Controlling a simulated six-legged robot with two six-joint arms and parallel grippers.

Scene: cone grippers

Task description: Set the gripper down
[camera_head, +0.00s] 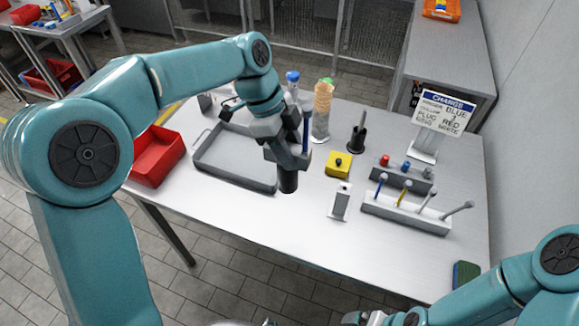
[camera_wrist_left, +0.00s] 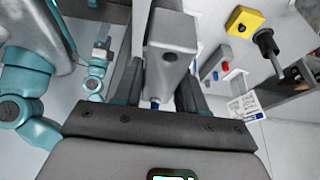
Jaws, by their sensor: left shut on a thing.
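My left gripper (camera_head: 282,142) is above the table, just right of the grey tray. It is shut on a grey gripper tool. In the left wrist view the tool's grey body (camera_wrist_left: 174,55) sits between my two dark fingers (camera_wrist_left: 162,85), with a dark round spot on its face. In the head view a dark cylinder (camera_head: 288,180) points down below my left gripper; whether its lower end touches the table I cannot tell. My right gripper (camera_head: 378,319) shows only partly at the bottom edge, and its jaws are unclear.
The grey tray (camera_head: 202,166) and red bin (camera_head: 157,142) stand left. A yellow block (camera_head: 338,168), black holder (camera_head: 357,137), small grey stand (camera_head: 340,204), tool rack (camera_head: 400,209) and sign (camera_head: 444,113) stand right. The table's front middle (camera_head: 330,250) is clear.

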